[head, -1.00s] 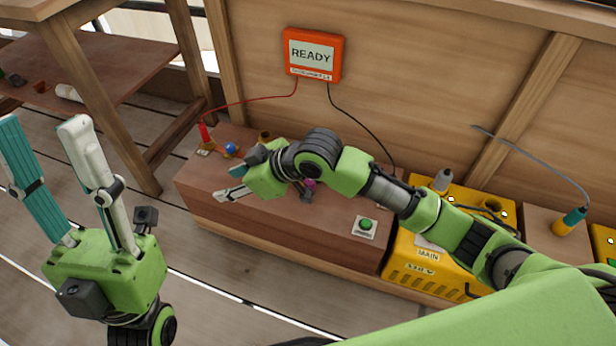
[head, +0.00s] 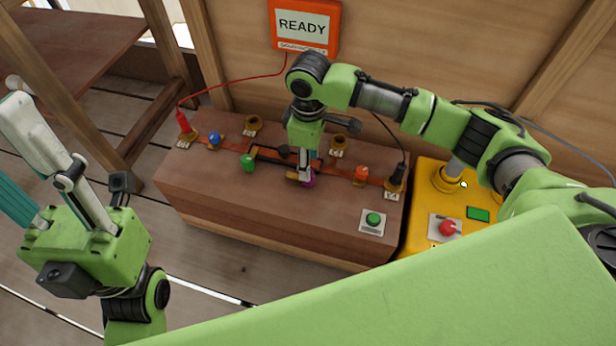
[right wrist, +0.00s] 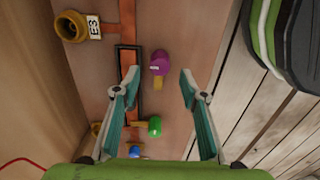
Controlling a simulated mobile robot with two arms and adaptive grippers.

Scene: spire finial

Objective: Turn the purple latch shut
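The purple latch (right wrist: 160,62) shows in the right wrist view as a round purple knob with a short brass tab. The tab points down in that view, alongside a black rectangular frame (right wrist: 119,90) and not across it. My right gripper (right wrist: 159,78) is open, with its fingertips on either side of the tab, apart from it. In the head view the purple latch (head: 310,182) is partly hidden behind my right gripper (head: 304,176), which points down over the wooden block. My left gripper (head: 18,150) is open and empty at the left edge, partly cut off.
The wooden block (head: 215,195) carries a green latch (head: 247,162), a blue knob (head: 214,138), an orange knob (head: 361,173), brass sockets and a green button (head: 373,219). An orange display (head: 304,27) reads READY. A yellow box (head: 432,182) stands at the right.

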